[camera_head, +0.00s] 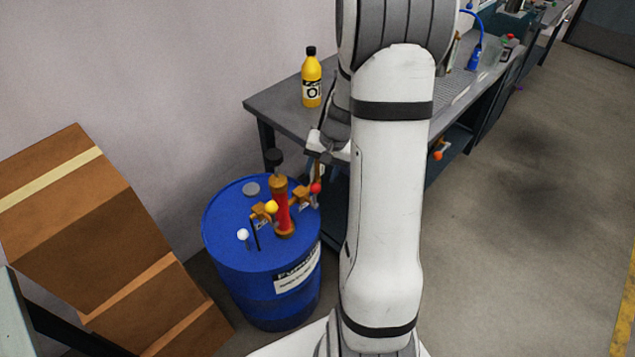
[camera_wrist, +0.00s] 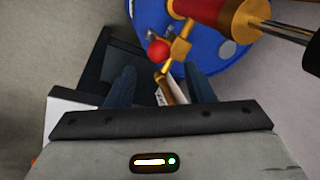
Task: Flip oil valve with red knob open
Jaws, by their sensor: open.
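The oil valve's red knob (camera_head: 316,188) is on the right side of the red and brass pump (camera_head: 282,208), which stands on top of the blue drum (camera_head: 262,268). In the wrist view the red knob (camera_wrist: 158,51) is just beyond my gripper (camera_wrist: 165,84), near the left finger. The brass valve body (camera_wrist: 181,48) and a spout lie between and beyond the fingers. My gripper is open, and the fingers do not appear to hold anything. In the head view my arm hides part of the gripper. Contact with the knob cannot be told.
A yellow knob (camera_head: 271,207) and a white knob (camera_head: 243,235) are also on the drum top. A workbench (camera_head: 285,108) with a yellow bottle (camera_head: 311,78) stands behind. Cardboard boxes (camera_head: 90,230) are at the left. The floor at the right is clear.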

